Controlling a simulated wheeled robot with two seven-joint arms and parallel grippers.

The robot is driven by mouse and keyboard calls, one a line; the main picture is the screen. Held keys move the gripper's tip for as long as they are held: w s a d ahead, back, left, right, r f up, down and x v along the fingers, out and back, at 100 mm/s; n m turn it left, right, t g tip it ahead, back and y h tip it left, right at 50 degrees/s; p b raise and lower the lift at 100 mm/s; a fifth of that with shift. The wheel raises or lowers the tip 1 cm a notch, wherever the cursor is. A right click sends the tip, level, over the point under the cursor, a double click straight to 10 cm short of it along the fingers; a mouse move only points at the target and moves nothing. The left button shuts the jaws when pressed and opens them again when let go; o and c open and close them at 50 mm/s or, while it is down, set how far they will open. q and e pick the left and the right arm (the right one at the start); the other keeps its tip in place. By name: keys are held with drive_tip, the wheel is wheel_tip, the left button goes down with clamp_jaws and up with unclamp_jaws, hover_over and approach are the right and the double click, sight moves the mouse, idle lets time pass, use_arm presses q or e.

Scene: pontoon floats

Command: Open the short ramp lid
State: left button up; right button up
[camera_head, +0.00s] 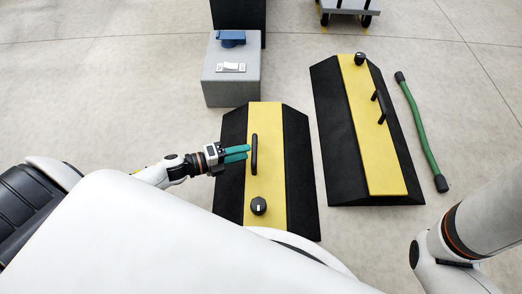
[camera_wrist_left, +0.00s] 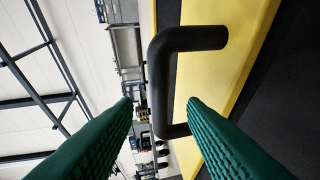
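The short ramp (camera_head: 265,115), with a yellow top and black sloping sides, lies on the floor in front of me. It looks shut. Its black bar handle (camera_head: 254,155) stands up from the yellow strip, and a round black knob (camera_head: 258,206) sits nearer me. My left gripper (camera_head: 248,153) is open and empty, its green fingertips just left of the handle. In the left wrist view the handle (camera_wrist_left: 160,85) shows between the two spread fingers (camera_wrist_left: 160,101), seemingly just beyond their tips. My right gripper is out of view.
A longer yellow and black ramp (camera_head: 368,130) with its own handle (camera_head: 379,106) and knob (camera_head: 360,59) lies to the right. A green bar (camera_head: 421,130) lies beyond it. A grey block (camera_head: 231,83) with a blue item (camera_head: 231,38) stands behind the short ramp.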

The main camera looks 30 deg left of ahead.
sight(260, 156)
use_arm(q)
drive_tip(key=b+x, duration=0.2)
drive_tip(key=x, duration=0.4)
drive_tip(key=shift+a+f, duration=0.1)
drive_tip(key=shift+w+d, duration=0.3)
clamp_jaws()
